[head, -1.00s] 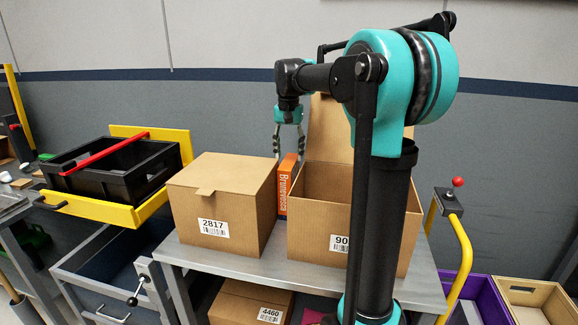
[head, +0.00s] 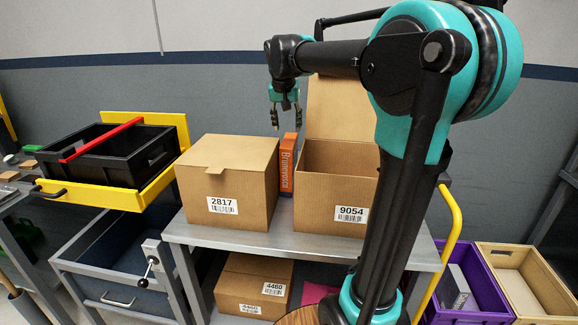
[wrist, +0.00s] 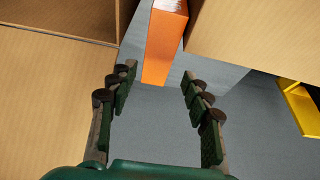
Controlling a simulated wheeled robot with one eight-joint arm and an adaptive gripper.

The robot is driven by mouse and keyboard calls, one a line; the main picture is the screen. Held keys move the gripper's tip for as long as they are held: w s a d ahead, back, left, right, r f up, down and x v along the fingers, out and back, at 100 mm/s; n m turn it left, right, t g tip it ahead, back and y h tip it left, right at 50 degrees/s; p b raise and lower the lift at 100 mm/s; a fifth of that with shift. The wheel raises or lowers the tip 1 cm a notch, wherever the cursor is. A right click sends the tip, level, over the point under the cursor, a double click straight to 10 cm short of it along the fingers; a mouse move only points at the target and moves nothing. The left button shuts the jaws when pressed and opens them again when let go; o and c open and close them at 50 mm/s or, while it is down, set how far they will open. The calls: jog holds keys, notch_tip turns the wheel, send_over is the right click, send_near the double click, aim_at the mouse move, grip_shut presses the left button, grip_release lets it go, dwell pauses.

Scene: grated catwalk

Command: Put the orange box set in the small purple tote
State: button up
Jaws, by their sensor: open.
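The orange box set (head: 288,163) stands upright on the metal cart top, in the narrow gap between two cardboard boxes. In the wrist view the orange box set (wrist: 163,45) lies ahead of the fingers, at the top centre. My gripper (head: 284,119) is open and empty, above the gap and apart from the box set. Its spread fingers also show in the wrist view (wrist: 157,100). The small purple tote (head: 470,285) is at the lower right, low beside the cart. A grey object (head: 455,290) is in it.
A closed cardboard box 2817 (head: 228,185) is left of the box set, and an open cardboard box 9054 (head: 335,200) is right of it. A wooden crate (head: 540,285) adjoins the tote. A yellow handle (head: 455,235) rises between cart and tote. A black bin (head: 110,160) is far left.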

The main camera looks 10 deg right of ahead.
aim_at(289, 140)
jog(key=shift+s+x, duration=0.15)
jog(key=shift+x, duration=1.9)
jog(key=shift+s+x, duration=0.1)
jog(key=shift+x, duration=1.9)
jog(key=shift+f, duration=0.35)
jog(key=shift+c, duration=0.5)
grip_shut()
